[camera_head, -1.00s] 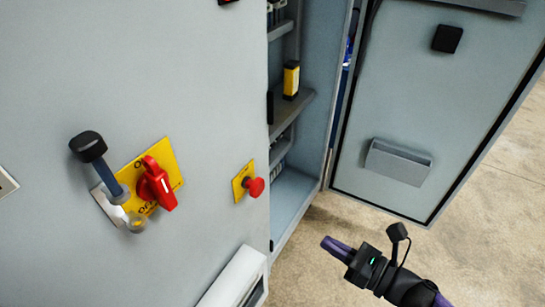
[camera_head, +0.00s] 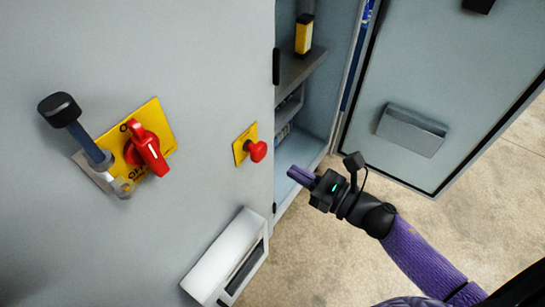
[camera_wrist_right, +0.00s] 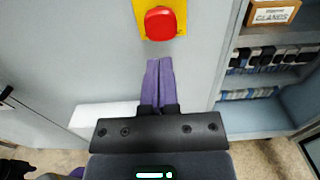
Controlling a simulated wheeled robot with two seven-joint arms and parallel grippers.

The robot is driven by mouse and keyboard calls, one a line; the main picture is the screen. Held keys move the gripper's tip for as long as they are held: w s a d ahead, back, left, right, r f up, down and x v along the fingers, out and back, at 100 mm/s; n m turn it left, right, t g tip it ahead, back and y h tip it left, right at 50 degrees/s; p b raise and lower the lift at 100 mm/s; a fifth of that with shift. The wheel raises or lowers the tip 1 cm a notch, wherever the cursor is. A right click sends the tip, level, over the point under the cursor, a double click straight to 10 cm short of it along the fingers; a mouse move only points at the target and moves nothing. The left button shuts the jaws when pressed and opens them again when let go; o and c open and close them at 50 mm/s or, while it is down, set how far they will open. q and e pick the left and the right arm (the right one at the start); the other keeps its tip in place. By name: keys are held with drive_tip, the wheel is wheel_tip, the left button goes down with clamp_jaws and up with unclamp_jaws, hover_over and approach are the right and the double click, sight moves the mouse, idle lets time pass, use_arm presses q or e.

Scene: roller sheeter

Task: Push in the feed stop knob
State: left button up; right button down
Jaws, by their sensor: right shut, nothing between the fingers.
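The feed stop knob is most likely the red mushroom knob (camera_head: 258,151) on a small yellow plate (camera_head: 240,146), on the grey cabinet front near its right edge. It also shows in the right wrist view (camera_wrist_right: 160,23), just beyond the fingertips. My right gripper (camera_head: 292,172) is shut and empty, to the right of and slightly below the knob in the head view, apart from it. In the right wrist view its purple fingers (camera_wrist_right: 160,64) are together and point at the knob.
A red rotary switch (camera_head: 147,150) on a larger yellow plate and a lever with a black knob (camera_head: 59,109) are at the left. A white box (camera_head: 223,262) juts out below the knob. The open cabinet door (camera_head: 440,80) stands at the right.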

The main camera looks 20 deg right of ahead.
sight(263, 151)
drive_tip(key=x, duration=0.6)
drive_tip(key=shift+w+a, duration=0.1)
drive_tip(key=shift+w, duration=0.1)
drive_tip(key=shift+w+a+f+b, duration=0.1)
drive_tip(key=shift+w+a+b, duration=0.25)
drive_tip(key=shift+w+b, duration=0.1)
drive_tip(key=shift+r, duration=0.35)
drive_tip(key=shift+d, duration=0.1)
